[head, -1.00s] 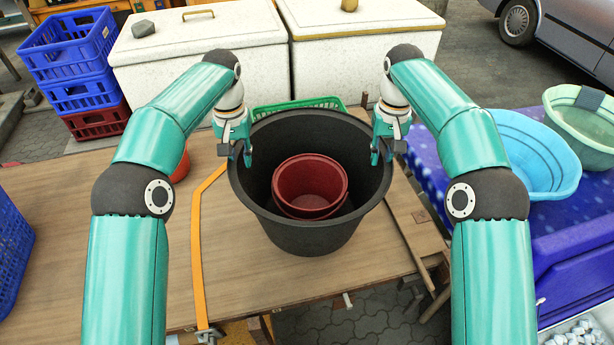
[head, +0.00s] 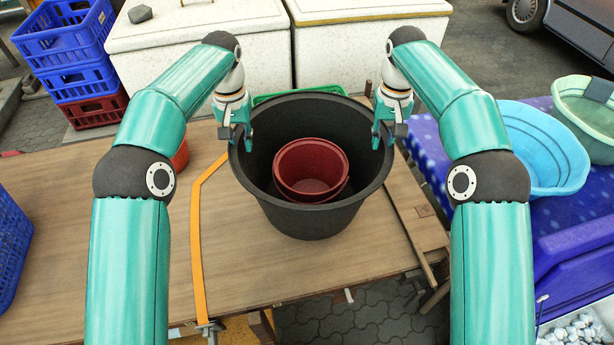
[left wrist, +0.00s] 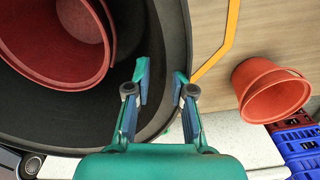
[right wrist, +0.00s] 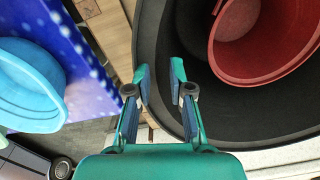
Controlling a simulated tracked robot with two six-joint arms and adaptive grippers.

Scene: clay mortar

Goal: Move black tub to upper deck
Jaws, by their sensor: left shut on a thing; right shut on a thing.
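The wide black tub (head: 310,220) is upright over the wooden tabletop, with a smaller red tub (head: 310,165) inside it. My left gripper (head: 240,138) is shut on the tub's left rim; the left wrist view shows one finger inside the wall and one outside (left wrist: 162,80). My right gripper (head: 384,136) is shut on the right rim, its fingers on either side of the wall in the right wrist view (right wrist: 160,70). The tub's underside is hidden, so I cannot tell whether it touches the table. I cannot tell which surface is the upper deck.
The wooden table (head: 120,250) has free room left of the tub. An orange strap (head: 195,240) crosses it. A green basket (head: 290,96) and white chests (head: 370,50) are behind. A blue basin (head: 545,150) stands right; blue crates (head: 75,60) stand back left.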

